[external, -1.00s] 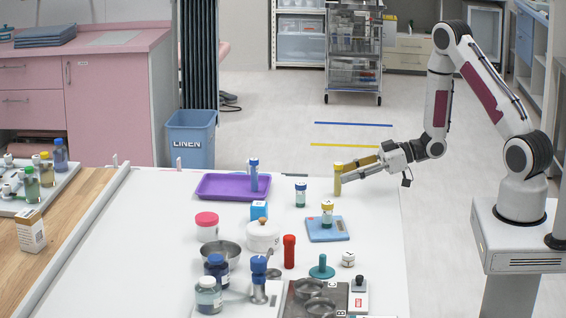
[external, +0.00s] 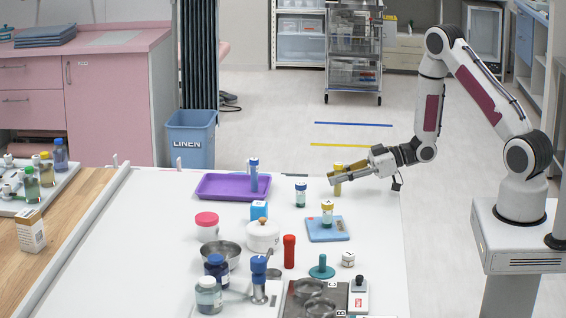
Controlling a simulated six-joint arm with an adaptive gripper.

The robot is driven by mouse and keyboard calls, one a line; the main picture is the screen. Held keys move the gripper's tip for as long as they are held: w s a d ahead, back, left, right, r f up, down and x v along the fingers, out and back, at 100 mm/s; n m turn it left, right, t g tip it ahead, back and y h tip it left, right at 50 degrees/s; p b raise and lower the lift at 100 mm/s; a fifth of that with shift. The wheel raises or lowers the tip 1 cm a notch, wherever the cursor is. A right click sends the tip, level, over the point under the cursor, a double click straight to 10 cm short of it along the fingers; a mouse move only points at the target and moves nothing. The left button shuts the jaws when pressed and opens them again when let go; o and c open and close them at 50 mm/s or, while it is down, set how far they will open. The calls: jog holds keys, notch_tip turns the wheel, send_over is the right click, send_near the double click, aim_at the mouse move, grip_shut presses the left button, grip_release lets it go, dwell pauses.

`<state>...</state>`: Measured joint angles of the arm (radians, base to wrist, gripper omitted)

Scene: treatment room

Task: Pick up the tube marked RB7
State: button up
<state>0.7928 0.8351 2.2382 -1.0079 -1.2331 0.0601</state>
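A slim yellow tube (external: 338,190) stands upright near the table's far right edge. My gripper (external: 334,178) is at this tube, its fingers crossing in front of the tube's middle. The tube's top and foot show above and below them. Whether the fingers are closed on it is hidden. A blue-capped tube (external: 254,176) stands upright at the purple tray.
The purple tray (external: 215,192) lies left of my gripper. The blue pad (external: 318,235) lies below my gripper. The table's left part is clear.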

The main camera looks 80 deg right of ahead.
grip_shut()
jog(key=shift+r, duration=0.25)
jog(key=shift+r, duration=4.75)
